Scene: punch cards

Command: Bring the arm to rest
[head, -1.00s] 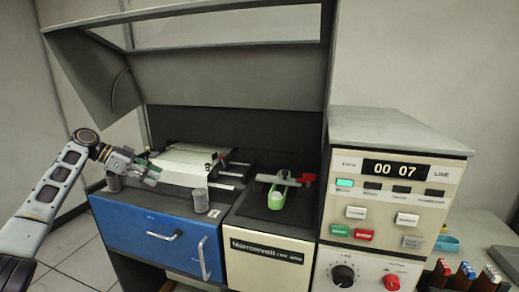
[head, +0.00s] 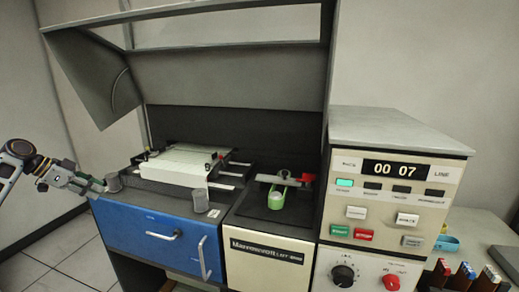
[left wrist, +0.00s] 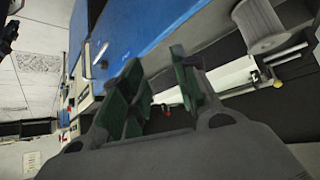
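My left arm comes in from the left edge, mostly out of view. My right gripper is in neither view.
A control panel (head: 390,200) reading 00 07 stands right. Open tiled floor (head: 65,255) lies left.

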